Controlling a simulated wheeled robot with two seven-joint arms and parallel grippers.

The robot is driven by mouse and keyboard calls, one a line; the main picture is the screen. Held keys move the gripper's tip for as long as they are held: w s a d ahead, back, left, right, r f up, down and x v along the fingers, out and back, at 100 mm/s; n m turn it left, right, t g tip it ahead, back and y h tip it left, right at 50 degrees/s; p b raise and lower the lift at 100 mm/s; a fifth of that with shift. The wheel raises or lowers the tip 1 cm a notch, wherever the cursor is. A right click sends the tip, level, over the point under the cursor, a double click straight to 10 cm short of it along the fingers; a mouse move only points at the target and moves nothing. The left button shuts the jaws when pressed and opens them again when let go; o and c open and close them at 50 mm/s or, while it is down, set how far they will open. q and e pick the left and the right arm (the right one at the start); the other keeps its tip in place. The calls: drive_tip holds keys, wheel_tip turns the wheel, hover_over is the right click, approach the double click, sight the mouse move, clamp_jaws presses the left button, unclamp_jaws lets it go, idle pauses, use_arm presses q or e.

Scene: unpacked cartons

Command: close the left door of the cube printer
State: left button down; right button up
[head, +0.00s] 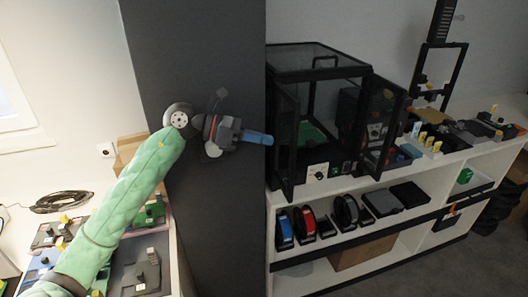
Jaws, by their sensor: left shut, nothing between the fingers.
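The cube printer (335,70) is a black-framed enclosure with clear panels on the white shelf unit. Its left door (287,140) stands open and is seen nearly edge-on. Its right door (384,125) also stands open, angled out to the right. My left gripper (268,139) is shut and empty, with blue fingertips pointing right. In the picture the tips are right beside the left door's outer side; I cannot tell whether they touch it. A green plate shows inside the printer. My right gripper is not in view.
A dark wall or pillar (200,60) stands behind my left arm. Spools (345,212) and dark flat boxes lie on the shelf below the printer. Small parts and a tall black frame (440,70) stand right of it. A cable and boards lie at lower left.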

sight(278, 146)
use_arm(q)
drive_tip(key=w+a+m+t+y, duration=0.1)
drive_tip(key=w+a+y, duration=0.3)
drive_tip(key=a+y, duration=0.2)
drive_tip(key=p+x, duration=0.5)
drive_tip(key=x, duration=0.5)
drive_tip(key=shift+w+a+f, duration=0.15)
drive_tip(key=shift+a+f, duration=0.1)
drive_tip(key=shift+a, duration=0.05)
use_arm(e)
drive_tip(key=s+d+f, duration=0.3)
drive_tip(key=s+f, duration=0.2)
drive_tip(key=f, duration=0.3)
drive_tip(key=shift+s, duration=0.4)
use_arm(q)
drive_tip(key=shift+d, duration=0.1)
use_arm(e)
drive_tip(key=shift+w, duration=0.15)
